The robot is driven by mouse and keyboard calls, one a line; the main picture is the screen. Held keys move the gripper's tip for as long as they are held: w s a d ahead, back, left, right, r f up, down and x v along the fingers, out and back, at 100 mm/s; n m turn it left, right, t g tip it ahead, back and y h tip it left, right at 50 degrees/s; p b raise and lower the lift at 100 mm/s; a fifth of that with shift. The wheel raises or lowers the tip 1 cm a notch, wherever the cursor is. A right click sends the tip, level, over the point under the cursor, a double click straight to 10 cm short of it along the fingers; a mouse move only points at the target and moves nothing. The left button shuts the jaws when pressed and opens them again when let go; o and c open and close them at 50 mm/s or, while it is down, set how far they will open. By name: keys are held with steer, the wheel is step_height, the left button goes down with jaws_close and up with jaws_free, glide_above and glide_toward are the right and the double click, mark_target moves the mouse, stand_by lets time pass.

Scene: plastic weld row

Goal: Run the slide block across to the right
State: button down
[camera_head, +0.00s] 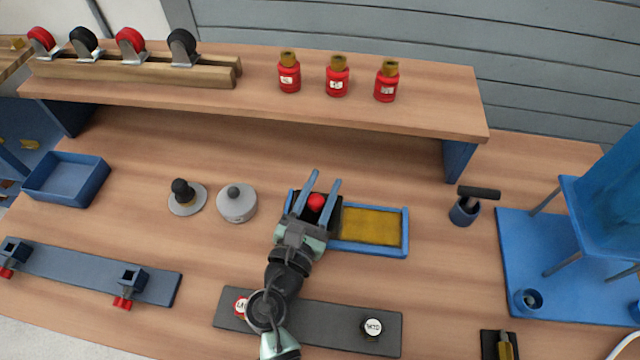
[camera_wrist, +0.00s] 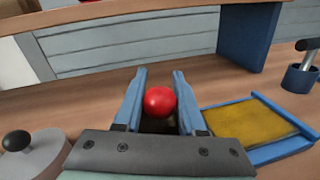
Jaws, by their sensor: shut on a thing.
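The slide block is a dark block with a red ball knob (camera_head: 316,201) on top, at the left end of a blue-framed track (camera_head: 408,233) with a yellow-brown bed. The knob also shows in the wrist view (camera_wrist: 160,101), between the two blue fingers. My gripper (camera_head: 322,190) has its fingers on either side of the knob and is shut on it. The track's bed (camera_wrist: 245,124) lies bare to the right of my gripper. My fingers and wrist hide most of the block's body.
A grey lidded pot (camera_head: 237,204) and a black-knobbed stand (camera_head: 186,196) are left of the track. A dark plate with round labelled knobs (camera_head: 372,327) lies in front. A blue cup with a black handle (camera_head: 465,211) stands to the right. A shelf (camera_head: 250,105) with red bottles is behind.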

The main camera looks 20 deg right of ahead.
steer(key=s+d, duration=0.2)
steer(key=d, duration=0.1)
steer(key=s+d, duration=0.2)
steer(key=d, duration=0.1)
steer(key=s+d, duration=0.2)
steer(key=d, duration=0.1)
steer(key=shift+s+d+p, duration=0.15)
steer(key=shift+p, duration=0.2)
steer(key=shift+d, duration=0.1)
steer(key=c, duration=0.5)
jaws_free()
steer(key=shift+s, duration=0.1)
steer(key=shift+s+a, duration=0.25)
steer(key=shift+a, duration=0.25)
steer(key=b+v, duration=0.1)
steer(key=v, duration=1.1)
steer(key=shift+d, duration=0.1)
